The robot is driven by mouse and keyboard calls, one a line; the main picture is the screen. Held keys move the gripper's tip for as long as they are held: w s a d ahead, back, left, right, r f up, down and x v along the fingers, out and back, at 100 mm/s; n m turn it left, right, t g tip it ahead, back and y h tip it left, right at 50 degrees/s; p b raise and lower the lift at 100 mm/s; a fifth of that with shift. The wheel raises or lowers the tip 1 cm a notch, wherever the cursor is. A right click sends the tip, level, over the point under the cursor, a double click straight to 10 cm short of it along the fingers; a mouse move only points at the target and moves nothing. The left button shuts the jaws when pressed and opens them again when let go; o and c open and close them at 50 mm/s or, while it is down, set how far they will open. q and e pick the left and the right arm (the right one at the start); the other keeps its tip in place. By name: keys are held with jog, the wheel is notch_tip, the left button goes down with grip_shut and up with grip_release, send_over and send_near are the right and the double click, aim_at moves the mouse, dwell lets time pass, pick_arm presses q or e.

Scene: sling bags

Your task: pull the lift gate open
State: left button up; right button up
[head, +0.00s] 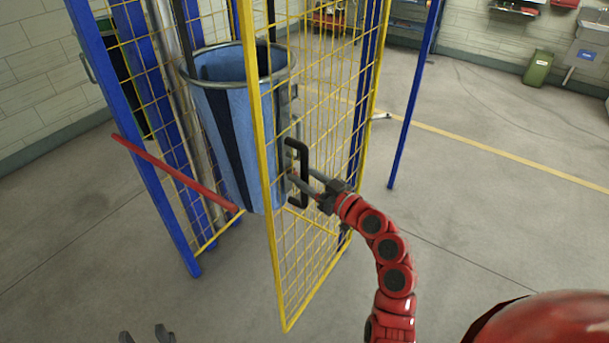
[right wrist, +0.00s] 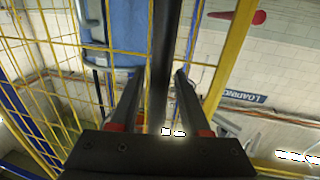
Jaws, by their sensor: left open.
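The lift gate (head: 263,225) is a yellow-framed mesh panel in the head view. It stands swung out at an angle from the blue posts, its near edge apart from the left blue post (head: 165,205). The black gate handle (head: 304,160) is a vertical bar near that edge; it also shows in the right wrist view (right wrist: 164,60). My right gripper (head: 297,180) is at the handle, its fingers apart with the bar between them. In the right wrist view a gap shows on the bar's left; contact on its right is unclear. My left gripper (head: 147,337) is open and empty at the bottom edge.
A blue sling bag (head: 232,120) in a metal ring hangs behind the gate. A red bar (head: 175,173) juts across the left opening. Another blue post (head: 412,105) stands at right. The floor in front and right is clear. A green bin (head: 537,68) stands far off.

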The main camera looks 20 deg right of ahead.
grip_shut()
dwell(1.2)
